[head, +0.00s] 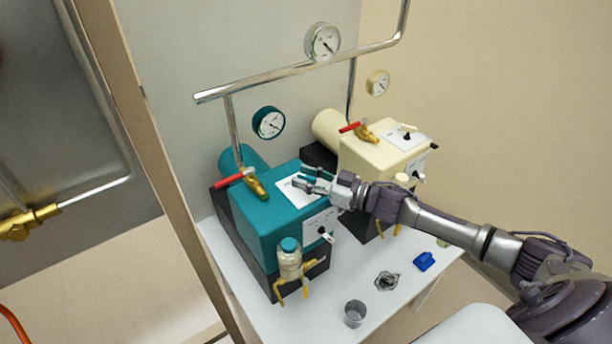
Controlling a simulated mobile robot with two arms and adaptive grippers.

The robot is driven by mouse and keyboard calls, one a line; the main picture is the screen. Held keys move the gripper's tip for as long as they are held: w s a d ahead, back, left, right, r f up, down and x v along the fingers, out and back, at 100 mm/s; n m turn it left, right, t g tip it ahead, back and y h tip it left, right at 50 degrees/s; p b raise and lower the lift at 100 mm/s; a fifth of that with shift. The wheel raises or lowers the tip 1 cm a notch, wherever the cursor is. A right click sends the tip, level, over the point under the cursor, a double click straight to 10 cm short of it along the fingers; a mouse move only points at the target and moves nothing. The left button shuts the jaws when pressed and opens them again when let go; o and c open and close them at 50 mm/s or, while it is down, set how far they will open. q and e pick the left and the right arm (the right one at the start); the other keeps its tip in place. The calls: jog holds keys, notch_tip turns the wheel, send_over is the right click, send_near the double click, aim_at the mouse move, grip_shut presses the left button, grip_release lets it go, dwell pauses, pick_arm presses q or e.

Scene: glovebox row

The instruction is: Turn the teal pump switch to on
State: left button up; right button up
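The teal pump (268,218) stands on a white table, with a white label plate (290,192) on its top. My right gripper (303,178) reaches in from the right over this plate, its two fingers apart with a gap between them. The switch on the plate is hidden by the fingers or too small to make out, so its position cannot be told. I cannot tell whether the fingers touch it. A dark knob with a white lever (325,235) shows on a panel on the teal pump's front. My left gripper is out of view.
A cream pump (370,158) stands behind to the right. Red-handled brass valves (256,187) and metal pipes (300,67) rise close by. A capped bottle (290,262) hangs at the teal pump's front. A cup (354,314) and a blue block (425,261) sit on the white table (330,290).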

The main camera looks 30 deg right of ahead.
grip_shut()
dwell(0.3)
jog(key=m+t+h+p, duration=0.1)
jog(key=m+h+p, duration=0.1)
jog(key=shift+a+r+t+h+p, duration=0.1)
jog(key=shift+t+h+p, duration=0.3)
jog(key=m+t+h+p, duration=0.1)
jog(key=m+h, duration=0.1)
jog(key=h, duration=0.1)
jog(key=shift+m+t+h+p, duration=0.45)
jog(key=shift+m+h, duration=0.45)
jog(key=shift+h, duration=0.3)
grip_release()
jog(key=shift+d, duration=0.2)
